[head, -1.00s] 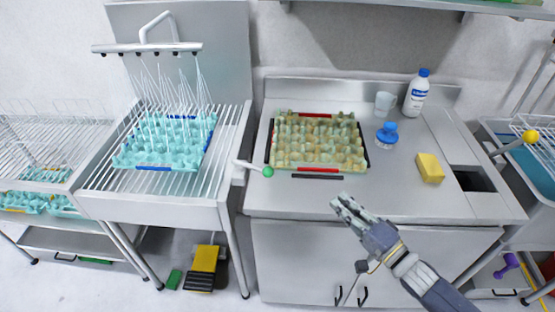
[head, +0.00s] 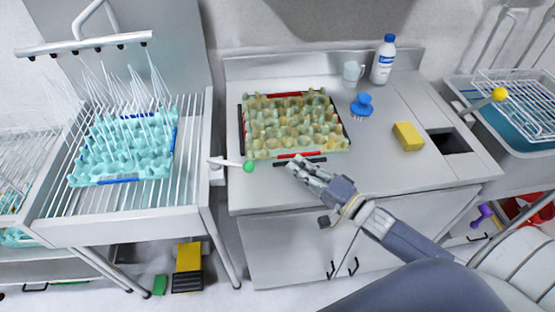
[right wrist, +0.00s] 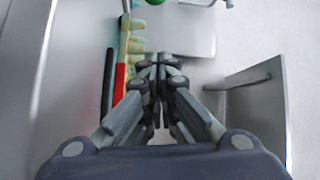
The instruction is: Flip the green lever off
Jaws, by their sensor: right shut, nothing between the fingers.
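The green lever is a pale rod with a green ball tip (head: 248,166), between the rinse rack and the counter in the head view. The rod points right, roughly level. The green ball also shows at the top edge of the right wrist view (right wrist: 235,2). My right gripper (head: 294,164) is shut and empty, a short way right of the green ball and apart from it, near the counter's front edge. It also shows in the right wrist view (right wrist: 158,62). My left gripper is not in view.
Water jets fall on a teal egg tray (head: 103,181) on the left rack. A dirty egg tray (head: 262,153) lies on the counter (head: 385,165) just behind my right gripper. A yellow sponge (head: 408,136), blue brush (head: 362,104) and bottle (head: 384,62) stand farther right. A yellow-tipped lever (head: 499,95) is at right.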

